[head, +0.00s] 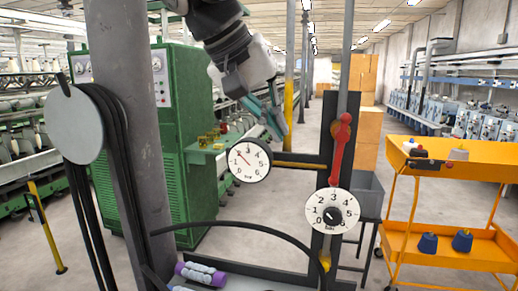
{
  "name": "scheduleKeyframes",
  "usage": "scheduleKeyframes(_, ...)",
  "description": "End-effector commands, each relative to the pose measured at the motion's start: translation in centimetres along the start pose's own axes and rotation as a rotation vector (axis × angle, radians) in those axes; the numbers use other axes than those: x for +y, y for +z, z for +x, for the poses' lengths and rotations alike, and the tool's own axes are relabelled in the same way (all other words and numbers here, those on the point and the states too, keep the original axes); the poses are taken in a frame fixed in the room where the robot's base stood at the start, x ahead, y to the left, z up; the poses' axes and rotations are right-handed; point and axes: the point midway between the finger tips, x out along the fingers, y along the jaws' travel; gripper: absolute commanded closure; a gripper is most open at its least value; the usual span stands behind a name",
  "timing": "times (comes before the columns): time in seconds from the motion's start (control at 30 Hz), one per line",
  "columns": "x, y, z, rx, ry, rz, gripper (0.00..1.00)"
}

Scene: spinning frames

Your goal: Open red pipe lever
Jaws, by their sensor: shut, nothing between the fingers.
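The red pipe lever (339,148) is mounted on the grey vertical pipe (349,50) right of centre in the head view. It stands nearly upright, with a slight tilt and its top end to the right. My gripper (281,128) is shut and empty, pointing down and to the right. In the picture it is to the left of the lever and apart from it, just above the brass cross pipe. How far it is from the lever in depth I cannot tell.
A round gauge (249,160) and a numbered dial (332,211) sit near the lever. A thick grey post (122,90) with black hoses stands left. A green cabinet (185,130) is behind. An orange cart (450,172) stands at the right. Purple rollers (200,273) lie low in front.

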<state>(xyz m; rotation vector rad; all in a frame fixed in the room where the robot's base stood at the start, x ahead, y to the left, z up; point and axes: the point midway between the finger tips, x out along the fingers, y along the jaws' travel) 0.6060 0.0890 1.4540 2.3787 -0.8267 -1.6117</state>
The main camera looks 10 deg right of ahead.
Motion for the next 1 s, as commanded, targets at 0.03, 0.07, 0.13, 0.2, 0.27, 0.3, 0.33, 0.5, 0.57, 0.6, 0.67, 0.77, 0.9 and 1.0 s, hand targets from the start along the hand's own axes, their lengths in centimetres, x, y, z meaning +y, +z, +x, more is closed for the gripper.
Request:
scheduleKeyframes(0.03,0.0,-0.1,0.0,0.000,0.003,0.004,1.00)
scheduleKeyframes(0.07,0.0,-0.1,0.2,0.001,0.004,0.005,1.00)
scheduleKeyframes(0.13,0.0,-0.1,0.8,0.000,0.005,0.005,1.00)
scheduleKeyframes(0.2,0.0,0.0,1.8,-0.001,0.005,0.005,1.00)
scheduleKeyframes(0.27,0.1,0.0,2.9,-0.002,0.005,0.004,1.00)
scheduleKeyframes(0.3,0.1,0.0,3.7,-0.002,0.006,0.004,1.00)
scheduleKeyframes(0.33,0.1,0.0,4.2,-0.003,0.006,0.004,1.00)
scheduleKeyframes(0.5,0.1,0.1,7.6,-0.003,0.005,0.003,1.00)
scheduleKeyframes(0.57,0.1,0.0,8.8,-0.003,0.004,0.002,1.00)
scheduleKeyframes(0.6,0.1,0.1,9.5,-0.003,0.004,0.002,1.00)
scheduleKeyframes(0.67,0.6,0.1,10.2,-0.002,0.004,0.005,1.00)
scheduleKeyframes(0.77,2.0,0.1,10.8,-0.001,0.003,0.006,1.00)
scheduleKeyframes(0.9,3.0,0.1,11.6,0.001,0.002,0.004,1.00)
scheduleKeyframes(1.0,3.3,0.1,11.8,0.000,0.002,0.004,1.00)
